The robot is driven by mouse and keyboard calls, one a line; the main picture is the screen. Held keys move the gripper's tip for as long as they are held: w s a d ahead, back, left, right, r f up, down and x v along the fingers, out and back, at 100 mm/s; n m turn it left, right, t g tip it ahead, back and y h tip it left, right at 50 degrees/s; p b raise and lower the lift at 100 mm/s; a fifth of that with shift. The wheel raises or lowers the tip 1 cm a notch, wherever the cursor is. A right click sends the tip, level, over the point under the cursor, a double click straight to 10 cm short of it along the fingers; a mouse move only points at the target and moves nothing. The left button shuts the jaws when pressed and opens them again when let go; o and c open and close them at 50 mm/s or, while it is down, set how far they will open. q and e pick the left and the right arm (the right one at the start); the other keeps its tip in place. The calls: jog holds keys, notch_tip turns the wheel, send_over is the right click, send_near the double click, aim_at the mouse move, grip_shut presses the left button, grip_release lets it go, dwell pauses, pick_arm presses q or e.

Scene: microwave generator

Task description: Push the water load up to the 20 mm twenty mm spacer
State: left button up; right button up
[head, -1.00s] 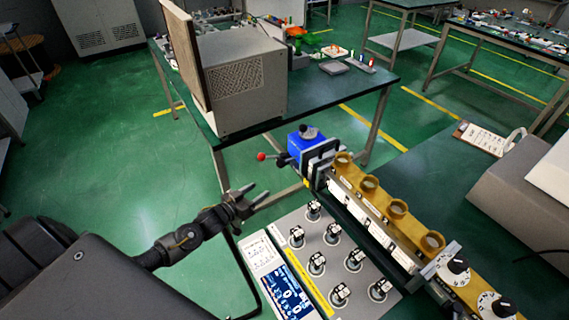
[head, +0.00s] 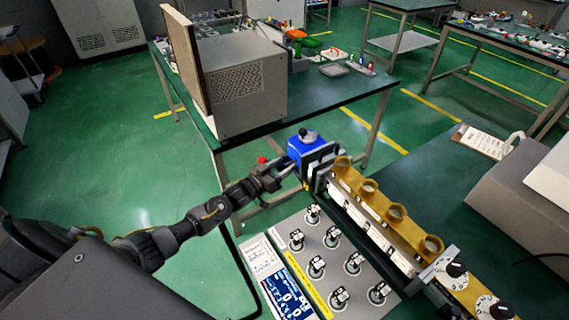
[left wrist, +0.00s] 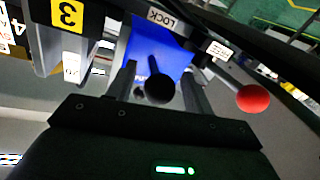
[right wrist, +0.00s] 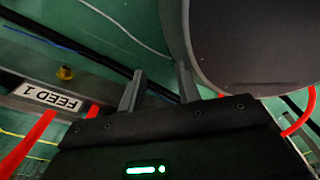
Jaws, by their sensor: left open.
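The water load, a blue block (head: 308,146) with a black knob on top, sits at the far end of the brass waveguide row. It also shows in the left wrist view as a blue face (left wrist: 157,48). A grey-black flange stands between it and the waveguide. My left gripper (head: 284,170) is open beside the block's near-left side. In the left wrist view my left fingers (left wrist: 157,76) stand apart, with a black round knob (left wrist: 160,89) between them; contact cannot be told. My right gripper (right wrist: 160,82) is open and empty.
A red-ball lever (left wrist: 253,98) sticks out beside the block, near my left gripper. A FEED 1 label (right wrist: 48,97) shows near my right gripper.

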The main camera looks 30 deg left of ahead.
pick_arm(q)
jog(key=shift+w+d, duration=0.2)
jog(key=shift+w, duration=0.4)
